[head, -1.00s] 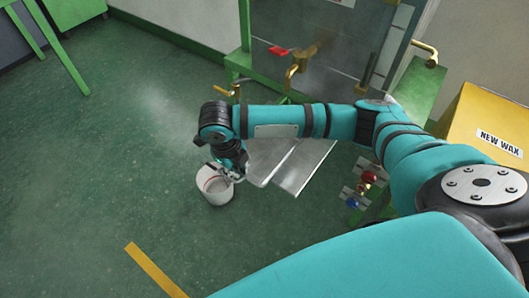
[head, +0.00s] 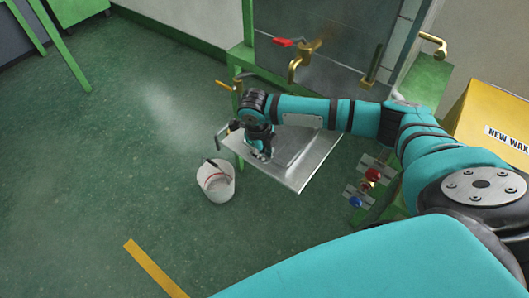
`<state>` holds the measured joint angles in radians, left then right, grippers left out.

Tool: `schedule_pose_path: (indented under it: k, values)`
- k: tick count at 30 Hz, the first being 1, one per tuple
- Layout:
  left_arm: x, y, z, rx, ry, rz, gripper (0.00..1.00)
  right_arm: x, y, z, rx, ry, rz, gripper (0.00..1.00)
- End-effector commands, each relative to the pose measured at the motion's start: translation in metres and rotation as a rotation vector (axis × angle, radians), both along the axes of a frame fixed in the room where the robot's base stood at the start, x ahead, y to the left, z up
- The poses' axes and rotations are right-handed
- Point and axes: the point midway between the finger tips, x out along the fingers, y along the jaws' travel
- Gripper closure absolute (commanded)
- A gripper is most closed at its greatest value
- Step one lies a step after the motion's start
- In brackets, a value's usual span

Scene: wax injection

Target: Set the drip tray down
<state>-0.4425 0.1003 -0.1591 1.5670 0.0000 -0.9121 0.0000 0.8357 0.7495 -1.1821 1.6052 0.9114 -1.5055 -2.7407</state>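The drip tray (head: 296,142) is a flat grey metal tray. It shows over a larger grey metal shelf plate (head: 299,182) below the brass tap; I cannot tell whether the two touch. My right gripper (head: 262,154) is at the tray's left end and appears shut on it. The fingers are small and dark, and the wrist above hides part of the grip. My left gripper is not in view.
A white bucket (head: 213,190) with a red line inside stands on the green floor, left of the shelf plate. A brass tap (head: 298,62) is above. Red (head: 373,174) and blue (head: 355,202) valve knobs are at the right. A yellow NEW WAX box (head: 492,105) stands far right.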

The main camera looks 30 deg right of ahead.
Motion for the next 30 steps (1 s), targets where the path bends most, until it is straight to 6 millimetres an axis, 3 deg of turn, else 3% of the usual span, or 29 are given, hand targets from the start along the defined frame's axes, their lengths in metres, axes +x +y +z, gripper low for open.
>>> schedule_pose_path:
  k: [12, 19, 26, 30]
  values:
    - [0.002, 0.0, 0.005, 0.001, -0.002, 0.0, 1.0, 0.003, -0.006, -0.004, -0.001, -0.004, -0.003, 1.0]
    - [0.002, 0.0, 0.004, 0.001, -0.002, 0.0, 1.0, 0.003, -0.006, -0.005, -0.001, -0.003, -0.003, 0.71]
    - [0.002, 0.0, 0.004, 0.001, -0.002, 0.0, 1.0, 0.003, -0.005, -0.004, -0.001, -0.004, -0.003, 0.71]
    - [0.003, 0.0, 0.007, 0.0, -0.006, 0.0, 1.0, 0.003, -0.004, 0.006, 0.0, -0.006, -0.002, 0.71]
